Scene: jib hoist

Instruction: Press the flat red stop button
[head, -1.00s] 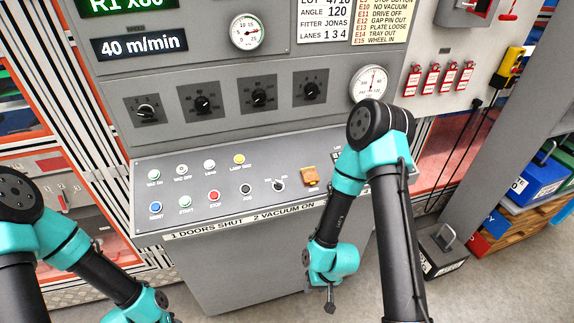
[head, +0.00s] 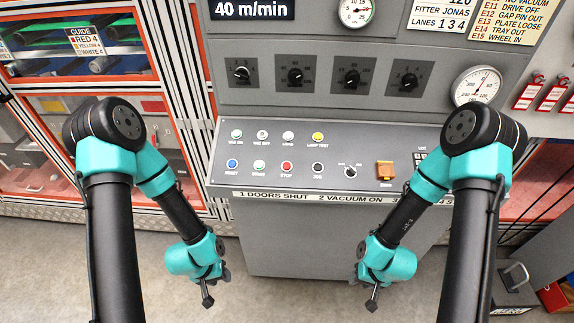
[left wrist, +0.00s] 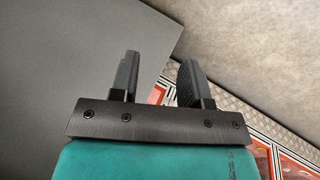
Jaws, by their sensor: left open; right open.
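The flat red stop button (head: 286,167) sits in the lower row of the sloped grey control panel (head: 225,150), between a green button and a black one, with a label under it. My left gripper (head: 208,302) hangs low in front of the cabinet, to the left of and below the button, well apart from it. In the left wrist view its two fingers (left wrist: 158,78) are spread with nothing between them. My right gripper (head: 371,303) hangs low to the right of and below the button, also apart from it; it looks empty.
The panel also carries a blue button (head: 232,163), a yellow lamp (head: 318,137), a black selector knob (head: 350,171) and an orange guarded switch (head: 385,170). Dials and gauges stand above. The space in front of the cabinet (head: 300,240) between my arms is clear.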

